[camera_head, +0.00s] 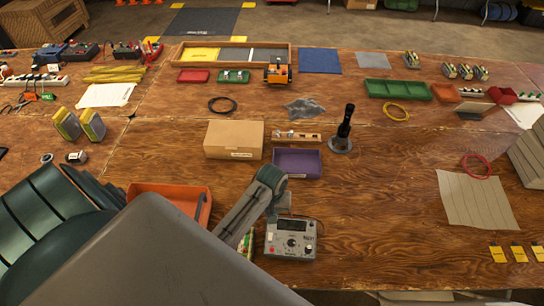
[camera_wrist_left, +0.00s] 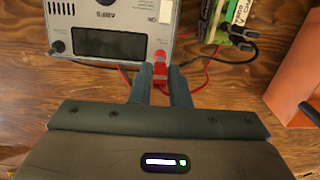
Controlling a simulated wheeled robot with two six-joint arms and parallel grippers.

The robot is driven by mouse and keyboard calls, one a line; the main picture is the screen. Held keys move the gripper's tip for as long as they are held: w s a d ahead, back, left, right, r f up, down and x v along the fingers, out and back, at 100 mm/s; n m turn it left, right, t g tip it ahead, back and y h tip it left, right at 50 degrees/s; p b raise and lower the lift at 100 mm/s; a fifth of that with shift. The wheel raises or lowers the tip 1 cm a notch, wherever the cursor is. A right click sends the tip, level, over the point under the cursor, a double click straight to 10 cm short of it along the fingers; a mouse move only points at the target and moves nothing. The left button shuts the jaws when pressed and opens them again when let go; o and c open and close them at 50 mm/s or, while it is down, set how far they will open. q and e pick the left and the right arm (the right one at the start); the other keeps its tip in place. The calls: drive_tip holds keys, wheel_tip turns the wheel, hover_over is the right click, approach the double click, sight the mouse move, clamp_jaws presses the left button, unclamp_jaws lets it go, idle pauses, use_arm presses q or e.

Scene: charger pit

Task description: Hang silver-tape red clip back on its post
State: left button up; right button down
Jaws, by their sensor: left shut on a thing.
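A red clip (camera_wrist_left: 159,67) is between the two fingers of my left gripper (camera_wrist_left: 160,78), which is shut on it in the left wrist view. Silver tape on the clip is too small to make out. The clip is at the edge of a grey charger (camera_wrist_left: 110,15) with a dark display; I cannot tell whether it touches a post. Red leads run on the table beside it. In the head view the charger (camera_head: 290,240) stands near the front of the table, with my left gripper (camera_head: 279,211) at its far left corner. The clip is hidden there. My right gripper is not in view.
A green-labelled block (camera_wrist_left: 232,18) with black clips stands beside the charger. An orange bin (camera_head: 150,189) is to the left. A purple bin (camera_head: 297,163), a cardboard box (camera_head: 234,139) and a black microphone-like tool (camera_head: 345,128) stand behind.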

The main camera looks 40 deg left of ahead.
use_arm(q)
drive_tip(key=shift+f, duration=0.25)
idle(1.0)
drive_tip(key=o, duration=0.8)
drive_tip(key=shift+o, duration=0.2)
drive_tip(key=shift+o, duration=1)
drive_tip(key=shift+r, duration=0.1)
drive_tip(key=shift+r, duration=3.7)
